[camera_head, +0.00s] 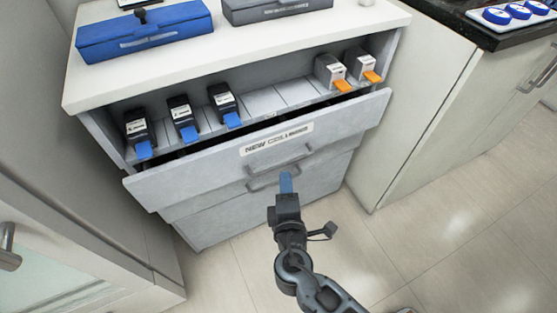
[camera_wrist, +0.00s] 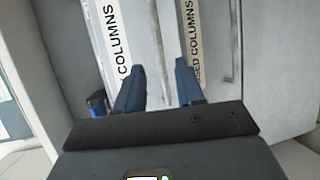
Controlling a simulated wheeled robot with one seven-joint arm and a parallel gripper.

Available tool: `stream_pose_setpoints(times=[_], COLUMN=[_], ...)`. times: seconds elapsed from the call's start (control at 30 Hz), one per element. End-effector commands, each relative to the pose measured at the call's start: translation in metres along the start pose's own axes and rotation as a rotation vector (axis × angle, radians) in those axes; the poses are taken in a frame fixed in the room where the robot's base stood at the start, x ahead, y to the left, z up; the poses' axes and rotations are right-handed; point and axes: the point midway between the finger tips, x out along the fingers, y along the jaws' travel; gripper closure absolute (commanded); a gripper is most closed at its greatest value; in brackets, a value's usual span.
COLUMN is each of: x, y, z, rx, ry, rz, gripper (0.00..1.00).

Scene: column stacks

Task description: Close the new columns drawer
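The new columns drawer (camera_head: 340,122) is the upper drawer of the grey cabinet and stands pulled out. Its label reads "NEW COLUMNS" and a bar handle (camera_head: 278,160) sits below it. Inside, several black columns with blue tabs (camera_head: 180,118) stand at the left and two light columns with orange tabs (camera_head: 345,72) at the right. My gripper (camera_head: 286,183) is in front of the drawers, near the handles. In the wrist view its two blue fingers (camera_wrist: 160,85) are apart with nothing between them. Contact with the drawer cannot be told.
A lower drawer (camera_head: 250,208) with its own handle is beneath; its label in the wrist view reads "...SED COLUMNS" (camera_wrist: 193,40). A blue case (camera_head: 145,32) and a grey case (camera_head: 275,8) lie on the cabinet top (camera_head: 235,45). Floor is clear at the right (camera_head: 430,240).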

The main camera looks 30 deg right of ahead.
Motion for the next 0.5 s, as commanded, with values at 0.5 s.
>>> stream_pose_setpoints(times=[0.5], x=[0.065], y=[0.0], z=[0.0], rx=[-0.002], ry=[0.0], rz=[0.0], gripper=[0.62])
